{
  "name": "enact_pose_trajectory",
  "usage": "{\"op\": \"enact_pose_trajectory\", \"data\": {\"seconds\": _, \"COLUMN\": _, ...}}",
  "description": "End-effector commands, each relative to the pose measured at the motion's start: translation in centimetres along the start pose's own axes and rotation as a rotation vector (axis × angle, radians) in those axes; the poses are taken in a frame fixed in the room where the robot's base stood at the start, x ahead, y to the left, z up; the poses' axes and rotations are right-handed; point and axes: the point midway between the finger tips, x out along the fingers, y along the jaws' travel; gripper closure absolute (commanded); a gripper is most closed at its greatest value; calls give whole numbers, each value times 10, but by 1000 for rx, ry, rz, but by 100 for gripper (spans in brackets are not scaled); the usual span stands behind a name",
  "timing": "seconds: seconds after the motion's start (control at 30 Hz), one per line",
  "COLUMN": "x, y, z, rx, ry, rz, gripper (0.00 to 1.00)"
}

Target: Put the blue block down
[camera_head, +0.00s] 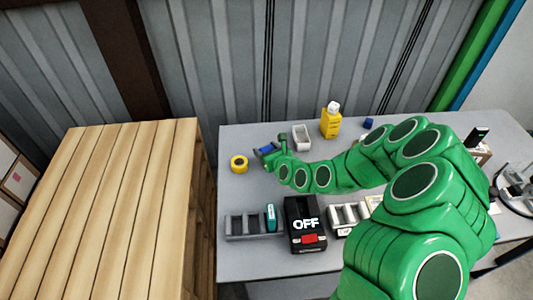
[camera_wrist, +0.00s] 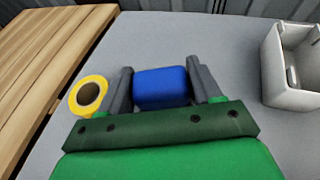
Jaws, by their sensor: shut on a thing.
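My gripper (camera_head: 268,151) is at the far left part of the grey table, at the end of my green arm. In the wrist view my gripper (camera_wrist: 162,90) is shut on a blue block (camera_wrist: 161,86), with one grey finger on each side of it. The blue block also shows in the head view (camera_head: 266,150), partly covered by the gripper. I cannot tell whether the block touches the table or hangs just above it. A second small blue thing (camera_head: 368,123) lies farther right near the back edge.
A yellow tape roll (camera_head: 239,164) lies left of the gripper. A pale bin (camera_head: 302,137) and a yellow bottle (camera_head: 331,123) stand to the right. A grey rack (camera_head: 247,226) and a black "OFF" box (camera_head: 304,224) stand in front. A wooden pallet-like surface (camera_head: 110,200) is left of the table (camera_head: 232,141).

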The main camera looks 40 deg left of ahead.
Motion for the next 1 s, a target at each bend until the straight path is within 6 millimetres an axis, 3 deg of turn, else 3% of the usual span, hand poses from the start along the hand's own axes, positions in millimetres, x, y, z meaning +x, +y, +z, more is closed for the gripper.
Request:
{"op": "enact_pose_trajectory", "data": {"seconds": 0.17, "x": 5, "y": 1, "z": -14, "rx": -2, "ry": 3, "rz": 2, "gripper": 68}}
{"op": "enact_pose_trajectory", "data": {"seconds": 0.57, "x": 7, "y": 1, "z": -17, "rx": 0, "ry": 2, "rz": 2, "gripper": 68}}
{"op": "enact_pose_trajectory", "data": {"seconds": 0.6, "x": 7, "y": 1, "z": -17, "rx": 0, "ry": 2, "rz": 2, "gripper": 30}}
{"op": "enact_pose_trajectory", "data": {"seconds": 0.7, "x": 6, "y": 1, "z": -17, "rx": 0, "ry": 2, "rz": 2, "gripper": 15}}
{"op": "enact_pose_trajectory", "data": {"seconds": 0.73, "x": 6, "y": 1, "z": -17, "rx": 0, "ry": 2, "rz": 2, "gripper": 11}}
{"op": "enact_pose_trajectory", "data": {"seconds": 1.0, "x": 6, "y": 1, "z": -16, "rx": 0, "ry": 2, "rz": 2, "gripper": 11}}
